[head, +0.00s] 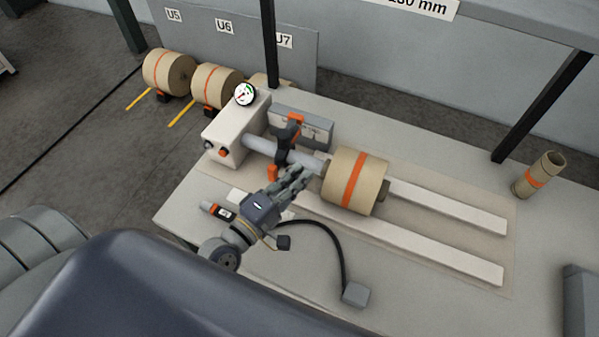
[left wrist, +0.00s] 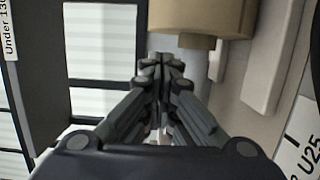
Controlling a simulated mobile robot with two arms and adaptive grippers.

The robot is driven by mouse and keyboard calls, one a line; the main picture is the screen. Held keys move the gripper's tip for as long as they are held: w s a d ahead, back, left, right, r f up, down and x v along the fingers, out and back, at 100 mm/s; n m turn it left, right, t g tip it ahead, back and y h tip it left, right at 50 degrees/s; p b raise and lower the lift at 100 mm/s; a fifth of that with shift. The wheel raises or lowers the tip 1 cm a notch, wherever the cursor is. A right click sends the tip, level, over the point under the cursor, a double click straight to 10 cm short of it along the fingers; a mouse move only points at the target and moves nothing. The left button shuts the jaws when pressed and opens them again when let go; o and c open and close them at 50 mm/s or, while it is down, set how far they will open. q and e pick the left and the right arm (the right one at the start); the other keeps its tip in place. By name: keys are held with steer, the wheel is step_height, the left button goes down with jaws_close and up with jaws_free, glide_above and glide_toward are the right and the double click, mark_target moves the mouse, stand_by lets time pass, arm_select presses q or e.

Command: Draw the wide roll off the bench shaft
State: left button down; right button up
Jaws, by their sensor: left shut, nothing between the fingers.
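The wide roll (head: 355,182) is tan with an orange band. In the head view it lies on its side around the right part of the bench line, above the white rails (head: 450,205). The grey bench shaft (head: 265,150) runs from the white housing toward it; how much is inside the roll is hidden. A narrower core end shows at the roll's right. My left gripper (head: 303,174) is shut and empty, just left of the roll and in front of the shaft. In the left wrist view, the shut fingers (left wrist: 160,68) are below the roll (left wrist: 200,15); contact is unclear. My right gripper is not visible.
The white housing (head: 236,135) bears a gauge (head: 245,94). A black and orange clamp-like part (head: 288,138) stands at the shaft. A hand tool (head: 217,210) and a cabled grey box (head: 355,294) lie in front.

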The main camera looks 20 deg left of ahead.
mark_target(317, 165)
arm_select(q)
steer(key=shift+p+x, duration=0.85)
steer(key=shift+x, duration=2.9)
